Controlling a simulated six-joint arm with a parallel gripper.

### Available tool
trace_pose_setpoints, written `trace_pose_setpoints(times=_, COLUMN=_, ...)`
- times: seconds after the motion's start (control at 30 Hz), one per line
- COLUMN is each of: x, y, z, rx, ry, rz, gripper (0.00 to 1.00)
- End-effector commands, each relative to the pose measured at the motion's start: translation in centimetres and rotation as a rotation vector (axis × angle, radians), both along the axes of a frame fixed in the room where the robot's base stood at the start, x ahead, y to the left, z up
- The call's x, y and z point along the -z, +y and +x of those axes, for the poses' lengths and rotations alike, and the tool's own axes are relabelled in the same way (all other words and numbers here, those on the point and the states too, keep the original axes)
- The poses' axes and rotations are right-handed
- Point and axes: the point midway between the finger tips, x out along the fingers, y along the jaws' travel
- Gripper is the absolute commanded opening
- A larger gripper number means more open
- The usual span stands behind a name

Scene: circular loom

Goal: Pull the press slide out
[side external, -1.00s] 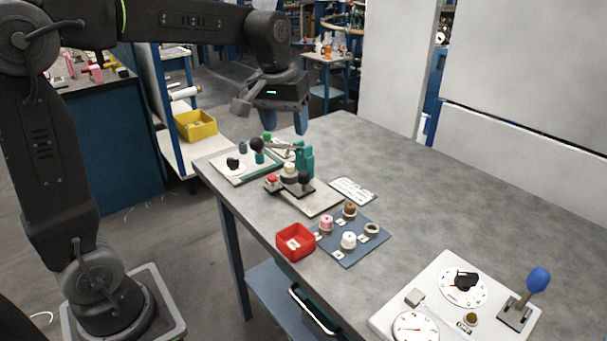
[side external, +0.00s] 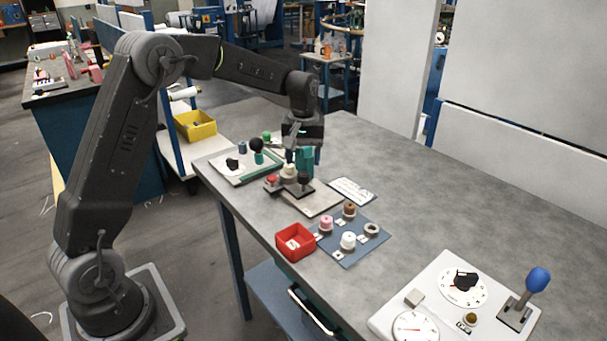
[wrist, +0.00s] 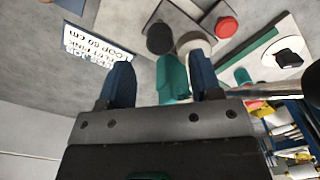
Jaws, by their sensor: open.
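The press has a teal post (side external: 306,162) on a grey base plate (side external: 318,203). A black round knob (side external: 303,178), a cream round part (side external: 288,170) and a red button (side external: 271,179) sit on its front side. I cannot clearly tell which part is the slide. My gripper (side external: 303,156) points down over the press, fingers apart and empty. In the wrist view, the teal post (wrist: 172,78) shows between the blue fingers of my gripper (wrist: 160,64), nearer the right one. The black knob (wrist: 160,38) lies beyond the fingertips. Contact cannot be told.
A red bin (side external: 295,242) and a blue mat (side external: 350,243) with several spools stand in front. The table's right back is clear.

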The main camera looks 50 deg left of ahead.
Motion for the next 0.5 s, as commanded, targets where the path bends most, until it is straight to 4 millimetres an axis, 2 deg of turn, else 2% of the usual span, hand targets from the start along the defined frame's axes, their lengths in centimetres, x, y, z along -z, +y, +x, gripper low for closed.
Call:
trace_pose_setpoints(times=0.03, x=1.1, y=0.0, z=0.0, rx=0.0, ry=0.004, rz=-0.001, gripper=0.58)
trace_pose_setpoints(times=0.2, x=3.8, y=0.0, z=0.0, rx=0.001, ry=0.002, rz=-0.001, gripper=0.58)
trace_pose_setpoints(times=0.33, x=4.9, y=0.0, z=0.0, rx=0.001, ry=0.001, rz=-0.001, gripper=0.58)
trace_pose_setpoints(times=0.5, x=5.5, y=0.0, z=0.0, rx=0.001, ry=-0.001, rz=0.0, gripper=0.58)
